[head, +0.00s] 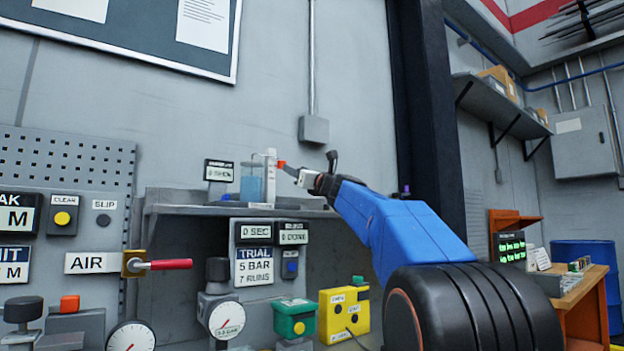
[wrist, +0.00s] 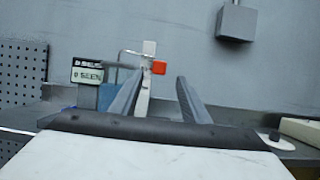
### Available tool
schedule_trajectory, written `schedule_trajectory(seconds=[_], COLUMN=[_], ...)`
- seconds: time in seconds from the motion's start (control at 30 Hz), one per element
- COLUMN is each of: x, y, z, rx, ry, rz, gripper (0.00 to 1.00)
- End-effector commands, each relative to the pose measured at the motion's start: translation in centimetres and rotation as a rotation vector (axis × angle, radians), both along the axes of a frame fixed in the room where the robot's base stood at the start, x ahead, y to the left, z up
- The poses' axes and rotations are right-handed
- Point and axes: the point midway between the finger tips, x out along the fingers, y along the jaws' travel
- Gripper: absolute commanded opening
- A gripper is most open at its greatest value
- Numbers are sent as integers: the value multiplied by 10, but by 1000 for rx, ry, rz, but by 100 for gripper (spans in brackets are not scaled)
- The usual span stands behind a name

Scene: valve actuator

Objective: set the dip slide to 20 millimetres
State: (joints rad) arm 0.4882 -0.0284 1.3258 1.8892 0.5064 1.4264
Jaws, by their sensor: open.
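The dip slide is a red block (head: 281,164) on a white upright scale post (head: 270,178), beside a clear beaker of blue liquid (head: 251,183) on the shelf. My gripper (head: 287,169) is at the red block, coming from the right in the head view. In the wrist view the red block (wrist: 159,68) appears between my two open fingers (wrist: 161,78), near their tips. The post (wrist: 148,50) rises behind, partly covered by the left finger. I cannot tell whether a finger touches the block. The scale marks are too small to read.
A small display (head: 218,170) stands left of the beaker; it also shows in the wrist view (wrist: 88,74), reading 0 SEEN. The shelf (head: 190,208) has a grey edge. Below it are an AIR lever with a red handle (head: 165,264), gauges and yellow and green boxes.

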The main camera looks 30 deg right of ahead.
Motion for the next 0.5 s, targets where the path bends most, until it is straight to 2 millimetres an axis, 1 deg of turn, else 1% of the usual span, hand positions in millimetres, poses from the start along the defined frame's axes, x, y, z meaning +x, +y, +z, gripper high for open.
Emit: schedule_trajectory(seconds=[0.03, 0.3, 0.5], x=[-10, -54, -75], y=[0, -2, -3], z=[-3, -22, -31], rx=[1, 0, 1], ry=[0, 0, -1], rz=[-1, -1, -1], gripper=[42, 42, 42])
